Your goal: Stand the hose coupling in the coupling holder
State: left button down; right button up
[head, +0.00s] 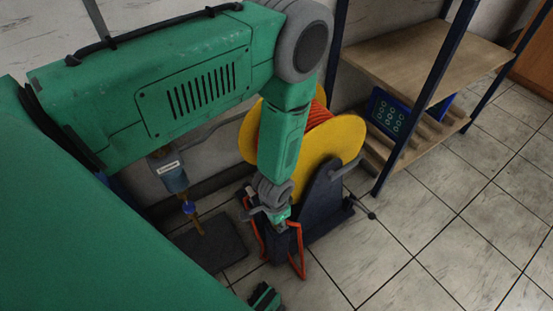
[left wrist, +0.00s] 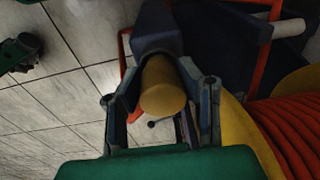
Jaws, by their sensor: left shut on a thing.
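The hose coupling (left wrist: 163,88), a yellow-brown cylinder, shows end-on in the left wrist view between my left gripper's two fingers. My left gripper (left wrist: 161,98) is shut on it. A dark blue block (left wrist: 158,30), seemingly the coupling holder, lies directly beyond the coupling. I cannot tell whether the coupling is inside it or only in front of it. In the head view my left gripper (head: 280,220) is low in front of the reel, and the coupling is not clear there. What seems to be my right gripper (head: 265,297) is at the bottom edge, its jaws unclear.
A yellow reel (head: 335,145) with red hose stands on a dark blue frame (head: 318,205), close to my left gripper. Red bars (head: 298,250) stand in front. A wooden shelf (head: 420,55) is at the right. A dark mat (head: 212,243) lies at the left. Tiled floor at the right is clear.

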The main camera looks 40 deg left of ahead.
pick_arm(q)
jog(key=shift+f+b, duration=0.3)
jog(key=shift+f, duration=0.2)
dwell(0.5)
jog(key=c, duration=1)
grip_release()
jog(key=r, duration=1.2)
jog(key=shift+s+d, duration=0.1)
jog(key=shift+s, duration=0.3)
jog(key=s+a+n, duration=0.2)
jog(key=s, duration=0.6)
jog(key=s+a+n, duration=0.2)
jog(key=s+a, duration=0.1)
jog(key=s, duration=0.6)
jog(key=r+p, duration=0.9)
jog(key=w+r+p, duration=0.1)
jog(key=r+p, duration=0.3)
jog(key=p, duration=0.1)
jog(key=shift+d+r, duration=0.15)
jog(key=shift+d, duration=0.1)
